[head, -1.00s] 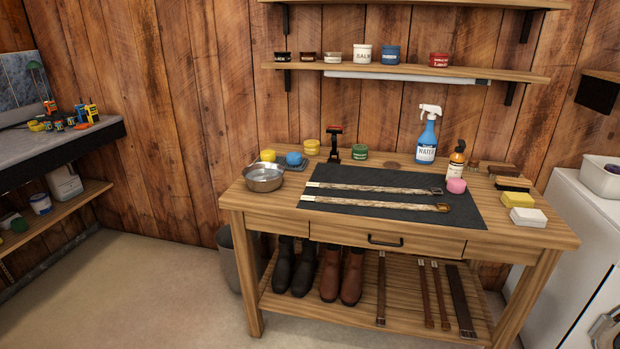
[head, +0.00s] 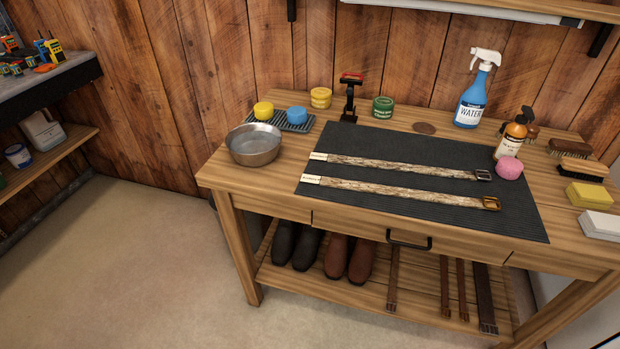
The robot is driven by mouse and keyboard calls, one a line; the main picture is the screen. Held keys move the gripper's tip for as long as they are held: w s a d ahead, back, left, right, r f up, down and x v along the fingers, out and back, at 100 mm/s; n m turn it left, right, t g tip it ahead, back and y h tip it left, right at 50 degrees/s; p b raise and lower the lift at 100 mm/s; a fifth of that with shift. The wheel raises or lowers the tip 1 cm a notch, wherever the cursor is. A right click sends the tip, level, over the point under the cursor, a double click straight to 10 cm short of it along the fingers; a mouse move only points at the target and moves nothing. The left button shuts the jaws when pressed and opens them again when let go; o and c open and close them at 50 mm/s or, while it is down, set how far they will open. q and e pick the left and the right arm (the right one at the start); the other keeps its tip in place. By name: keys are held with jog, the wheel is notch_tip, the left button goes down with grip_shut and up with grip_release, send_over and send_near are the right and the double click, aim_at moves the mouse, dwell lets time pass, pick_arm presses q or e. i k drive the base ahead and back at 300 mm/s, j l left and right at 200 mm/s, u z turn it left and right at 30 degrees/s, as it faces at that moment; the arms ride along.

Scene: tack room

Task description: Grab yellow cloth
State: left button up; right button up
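A yellow folded block that looks like the yellow cloth (head: 587,195) lies at the right end of the wooden workbench (head: 262,190). A white folded block (head: 602,224) lies just in front of it, and a brush (head: 577,171) lies just behind it. A round yellow sponge-like piece (head: 263,110) sits on a small dark tray at the bench's back left, beside a blue one (head: 297,114). Neither of my grippers shows in the head view.
An amber bottle (head: 511,139) and a blue spray bottle (head: 473,94) stand behind. A metal bowl (head: 254,146) stands at the left. Boots and straps fill the lower shelf. Floor at the left is clear.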

aim_at(589, 196)
jog(key=z, duration=1.55)
